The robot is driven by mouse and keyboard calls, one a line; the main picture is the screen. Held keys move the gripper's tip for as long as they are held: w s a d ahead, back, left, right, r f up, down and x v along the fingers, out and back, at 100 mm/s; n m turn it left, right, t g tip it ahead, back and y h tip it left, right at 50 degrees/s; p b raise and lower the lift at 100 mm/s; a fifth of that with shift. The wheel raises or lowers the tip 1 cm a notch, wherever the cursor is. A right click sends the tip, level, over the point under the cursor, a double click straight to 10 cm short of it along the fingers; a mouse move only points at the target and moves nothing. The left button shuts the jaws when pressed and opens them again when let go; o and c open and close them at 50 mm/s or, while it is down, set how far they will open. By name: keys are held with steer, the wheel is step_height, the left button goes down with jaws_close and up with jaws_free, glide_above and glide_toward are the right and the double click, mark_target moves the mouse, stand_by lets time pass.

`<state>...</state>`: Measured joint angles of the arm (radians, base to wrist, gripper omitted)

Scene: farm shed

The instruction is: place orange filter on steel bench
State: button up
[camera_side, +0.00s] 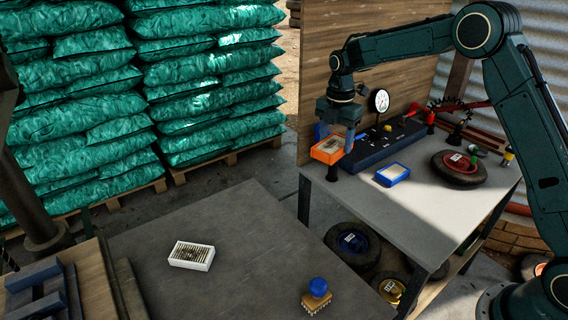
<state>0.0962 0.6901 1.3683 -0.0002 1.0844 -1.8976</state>
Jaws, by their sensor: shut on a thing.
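My gripper (338,138) points down at the left end of a light-topped bench (425,215) with a wooden backboard. It is shut on the orange filter (325,157), a box-like frame with a pale pleated inside. The filter looks raised above the bench's left edge, with a dark object just below it; whether they touch I cannot tell. A dark grey flat-topped bench (240,235) stands in front to the left. Which of the two is the steel bench I cannot tell for sure. The fingers partly cover the filter.
A white filter (191,256) and a blue-knobbed brush (316,298) lie on the dark bench, with clear room between. A blue filter (392,174), a dark block with a gauge (379,101) and a wheel (458,168) occupy the light bench. Green sacks (75,105) stand behind.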

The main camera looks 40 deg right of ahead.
steer(key=a+f+n, duration=0.2)
steer(key=a+n, duration=0.2)
steer(key=a, duration=1.5)
steer(key=n, duration=0.2)
glide_above(240, 284)
step_height(240, 284, down, 2)
steer(key=shift+f, duration=10.05)
steer(key=shift+f, duration=0.15)
steer(key=o, duration=1)
step_height(240, 284, up, 12)
steer(key=shift+r, duration=0.15)
